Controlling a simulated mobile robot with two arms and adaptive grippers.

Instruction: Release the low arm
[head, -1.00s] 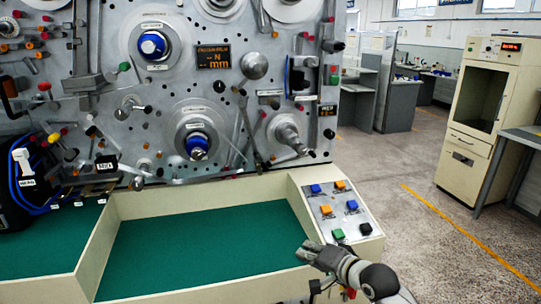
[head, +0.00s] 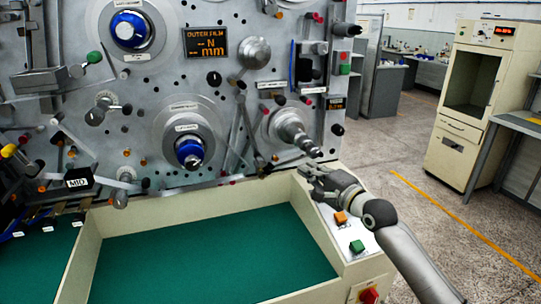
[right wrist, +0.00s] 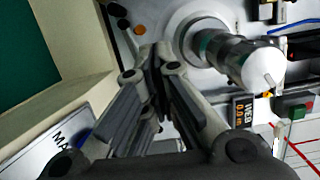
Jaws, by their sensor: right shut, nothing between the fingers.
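My right gripper (head: 312,174) is shut and empty, over the upper end of the button panel, just below the grey stepped spindle (head: 291,131). In the right wrist view its closed fingers (right wrist: 156,62) point at the machine face, with the spindle (right wrist: 235,57) to their right; I see no clear contact. A dark slanted lever arm (head: 251,128) lies left of that spindle on the grey machine face (head: 95,150). Several levers show low on the face, and I cannot tell which one is the low arm. My left gripper is not in view.
The button panel (head: 330,222) is partly hidden by my right arm. The green-lined tray (head: 89,262) is empty below the machine. Lower blue-cored spindle (head: 189,149) and upper one (head: 129,28) stand left. A red knob (head: 369,296) is near the front corner.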

